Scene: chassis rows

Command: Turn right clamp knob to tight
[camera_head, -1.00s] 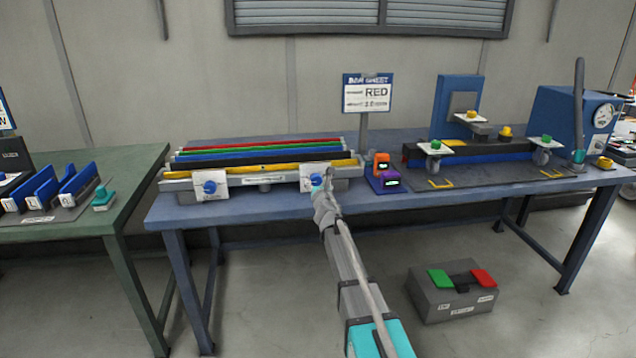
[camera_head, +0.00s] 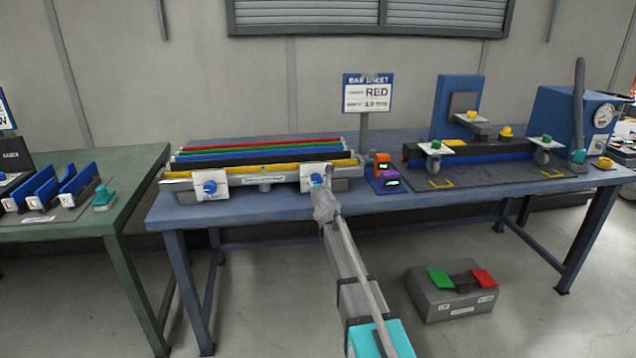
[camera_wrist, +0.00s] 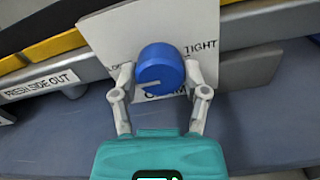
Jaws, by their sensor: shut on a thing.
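The right clamp knob (camera_wrist: 160,68) is a blue round knob on a white plate (camera_wrist: 119,35) in the wrist view. Its pale pointer line lies toward the lower left, away from the word TIGHT at the upper right. Lettering at the left and below is partly hidden by my fingers and the knob. My gripper (camera_wrist: 159,82) has one finger on each side of the knob, shut on it. In the head view the right knob (camera_head: 316,179) is partly covered by my gripper (camera_head: 322,192). The left clamp knob (camera_head: 209,187) is blue on its own white plate.
Red, green, blue, black and yellow bars lie on the rack (camera_head: 265,186) behind the knobs. Orange and purple devices (camera_head: 386,176) stand just right of the right knob. A grey box with green and red pedals (camera_head: 450,292) is on the floor.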

